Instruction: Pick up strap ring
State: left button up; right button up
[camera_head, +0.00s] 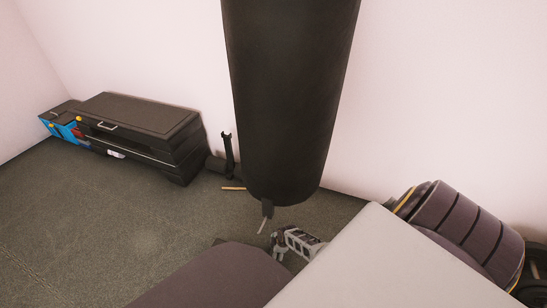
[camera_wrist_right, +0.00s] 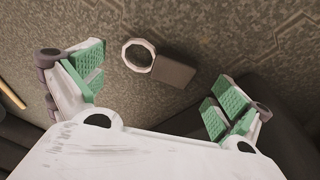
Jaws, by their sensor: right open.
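The strap ring (camera_wrist_right: 139,67) lies on the floor in the right wrist view, a pale faceted ring joined to a short dark strap piece (camera_wrist_right: 176,71). My right gripper (camera_wrist_right: 157,85) is open and empty, its green-padded fingers spread wide. The ring and strap show beyond and between the fingers, apart from both. My left gripper is not in view.
A large dark hanging cylinder (camera_head: 290,100) fills the middle of the head view. A dark low cabinet (camera_head: 140,115) stands by the wall at left. A thin wooden stick (camera_head: 233,188) lies on the floor. The floor (camera_head: 120,220) at left is clear.

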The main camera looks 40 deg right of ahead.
jog(key=shift+b+x, duration=0.8)
jog(key=shift+x, duration=0.3)
jog(key=shift+c, duration=0.3)
jog(key=shift+s, duration=0.1)
jog(key=c, duration=1.5)
jog(key=shift+d, duration=0.1)
jog(key=shift+c, duration=0.3)
jog(key=shift+r, duration=0.1)
